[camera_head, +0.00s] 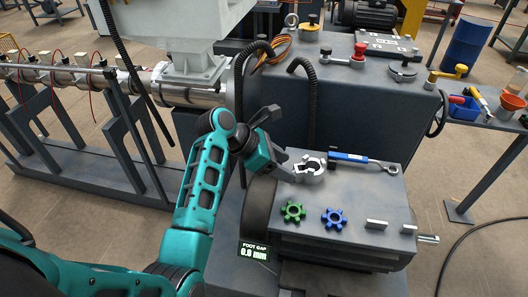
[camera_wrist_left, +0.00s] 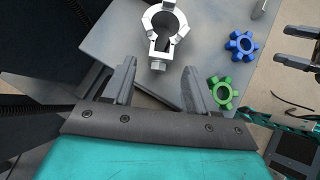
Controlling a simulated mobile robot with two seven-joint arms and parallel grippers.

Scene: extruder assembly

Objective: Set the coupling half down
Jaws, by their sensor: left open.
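The coupling half (camera_head: 309,170), a silver ring-shaped part with lugs, appears to rest flat on the grey top plate (camera_head: 345,190) near its back left. It also shows at the top of the left wrist view (camera_wrist_left: 152,31). My left gripper (camera_head: 285,171) is low at the plate's left edge, just left of the coupling half. In the left wrist view the fingers (camera_wrist_left: 160,72) are open, with the narrow end of the coupling half between or just beyond the tips and a gap on both sides.
A green spider (camera_head: 293,212) and a blue spider (camera_head: 334,219) lie at the plate's front left. A blue-handled tool (camera_head: 350,157) lies along the back edge. Two small metal blocks, one of them the left block (camera_head: 376,224), sit at front right. The plate's middle is clear.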

